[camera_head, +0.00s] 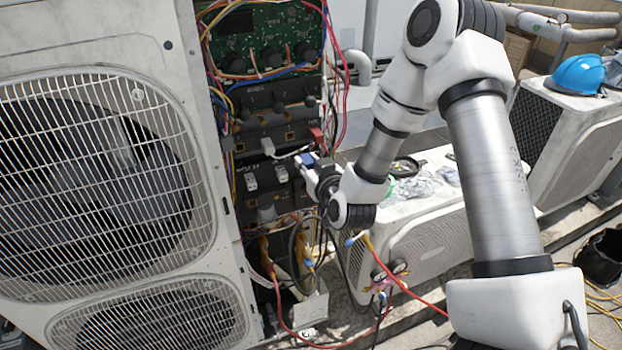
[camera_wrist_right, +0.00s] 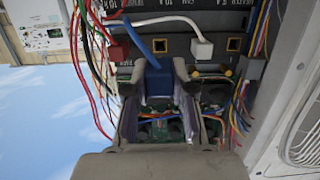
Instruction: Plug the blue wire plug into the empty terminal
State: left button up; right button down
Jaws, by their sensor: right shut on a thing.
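My right gripper (camera_head: 316,172) is shut on the blue plug (camera_head: 306,158), in front of the open electrical panel. In the right wrist view the blue plug (camera_wrist_right: 157,82) sits between the two fingers (camera_wrist_right: 157,88), with its blue wire (camera_wrist_right: 140,30) running up. Behind it is a dark terminal row with a red plug (camera_wrist_right: 118,48) and a white plug (camera_wrist_right: 202,48) seated in it. Whether the blue plug touches the row cannot be told. My left gripper is out of view.
A large condenser (camera_head: 100,180) with fan grilles stands left of the panel. Loose coloured wires hang around the panel and close to my right gripper. A gauge set with hoses (camera_head: 385,275) is below. A low condenser unit (camera_head: 425,225) stands behind my right arm.

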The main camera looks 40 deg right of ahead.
aim_at(300, 151)
jog(key=x, duration=0.3)
jog(key=shift+w+d+r, duration=0.25)
jog(key=shift+d+r, duration=0.1)
jog(key=shift+w+d, duration=0.15)
jog(key=shift+d, duration=0.05)
jog(key=shift+w+a+f, duration=0.1)
jog(key=shift+w+a, duration=0.05)
jog(key=shift+w, duration=0.55)
jog(key=shift+w+a+f, duration=0.1)
jog(key=shift+w, duration=0.55)
jog(key=shift+s, duration=0.15)
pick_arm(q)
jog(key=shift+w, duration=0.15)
pick_arm(e)
jog(key=shift+s+d+r, duration=0.1)
pick_arm(q)
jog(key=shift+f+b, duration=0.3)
jog(key=shift+b, duration=0.05)
pick_arm(e)
jog(key=shift+r+x, duration=0.15)
jog(key=shift+x, duration=0.65)
jog(key=shift+r+x, duration=0.15)
jog(key=shift+x, duration=0.7)
